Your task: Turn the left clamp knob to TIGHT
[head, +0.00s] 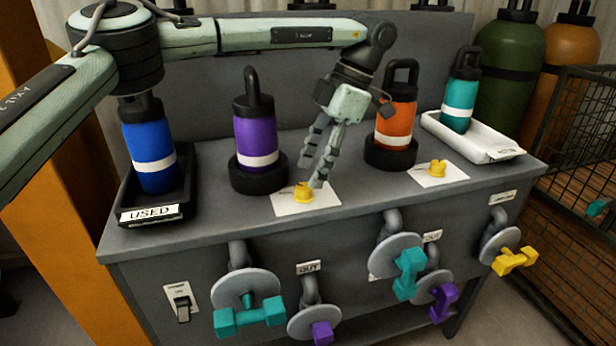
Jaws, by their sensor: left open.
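The left clamp knob (303,192) is a small yellow knob on a white label plate (289,208) on the bench top, in front of the purple bottle (255,142). My left gripper (312,172) is open and points down, its fingertips just above and beside this knob. I cannot tell whether a finger touches it. The lettering on the plate is too small to read. A second yellow knob (437,168) sits on another white plate (452,176) to the right, in front of the orange bottle (396,126). My right gripper is not in view.
A blue bottle (150,150) stands in a black tray marked USED (151,213). A teal bottle (460,92) stands in a white tray (490,144). Teal, purple and yellow valve handles (250,318) stick out from the bench front. A wire cage (570,150) stands at right.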

